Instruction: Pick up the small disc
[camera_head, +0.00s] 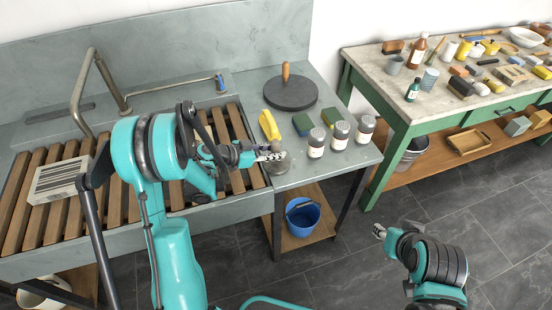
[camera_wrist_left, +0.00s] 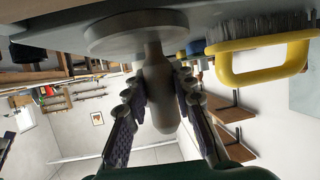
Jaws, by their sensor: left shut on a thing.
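The small disc (camera_wrist_left: 140,32) is a grey round plate with an upright, tapered handle (camera_wrist_left: 158,85), seen large in the left wrist view. My left gripper (camera_wrist_left: 158,98) is shut on that handle, with one finger on each side. In the head view my left gripper (camera_head: 272,155) is over the front of the grey counter, and the small disc (camera_head: 279,168) shows partly under it. The disc is at or just above the counter top; I cannot tell which. My right gripper (camera_head: 379,231) is over the floor, away from the counter, and its fingers are too small to read.
A larger dark disc (camera_head: 291,95) with a wooden handle lies farther back on the counter. A yellow-handled brush (camera_head: 269,125), two sponge-like blocks (camera_head: 302,124) and three shaker jars (camera_head: 316,143) stand close around. A slatted sink (camera_head: 120,195) is at left; a crowded bench (camera_head: 400,85) is at right.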

